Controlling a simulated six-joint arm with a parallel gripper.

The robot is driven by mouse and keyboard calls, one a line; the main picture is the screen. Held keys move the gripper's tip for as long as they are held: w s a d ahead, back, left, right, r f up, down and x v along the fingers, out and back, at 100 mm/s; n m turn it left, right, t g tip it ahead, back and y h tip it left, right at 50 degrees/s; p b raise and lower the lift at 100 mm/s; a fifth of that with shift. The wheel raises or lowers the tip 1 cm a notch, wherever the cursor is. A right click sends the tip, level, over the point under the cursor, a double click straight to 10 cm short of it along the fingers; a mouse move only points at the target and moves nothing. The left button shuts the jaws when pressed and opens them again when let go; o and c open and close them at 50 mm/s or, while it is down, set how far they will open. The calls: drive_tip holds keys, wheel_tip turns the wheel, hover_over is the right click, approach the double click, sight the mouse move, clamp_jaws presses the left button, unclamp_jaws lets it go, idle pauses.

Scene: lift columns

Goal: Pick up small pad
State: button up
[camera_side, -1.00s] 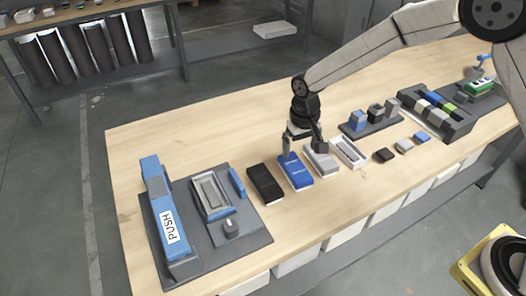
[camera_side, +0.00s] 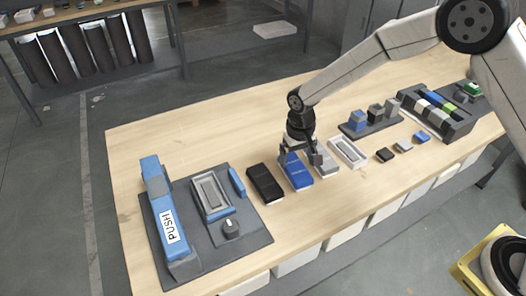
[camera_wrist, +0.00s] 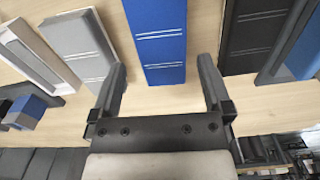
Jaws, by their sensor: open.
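Three small pads lie in a row on the table at the right in the side view: a black one (camera_side: 385,155), a grey one (camera_side: 403,146) and a blue one (camera_side: 422,137). I cannot tell which is meant. My gripper (camera_side: 300,159) is left of them, low over a larger blue block (camera_side: 298,177). In the wrist view my gripper (camera_wrist: 161,82) is open and empty, its fingers pointing at the near end of the blue block (camera_wrist: 160,45), one toward each side. Whether they touch it is unclear.
A black block (camera_side: 265,184) and a grey block (camera_side: 327,164) flank the blue block closely. A white-rimmed tray (camera_side: 348,152) is farther right. A dark board (camera_side: 215,237) with a PUSH bar (camera_side: 168,220) stands left.

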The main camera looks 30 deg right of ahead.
sight(295, 167)
drive_tip(key=shift+f, duration=2.2)
drive_tip(key=shift+c, duration=0.2)
drive_tip(key=c, duration=1.1)
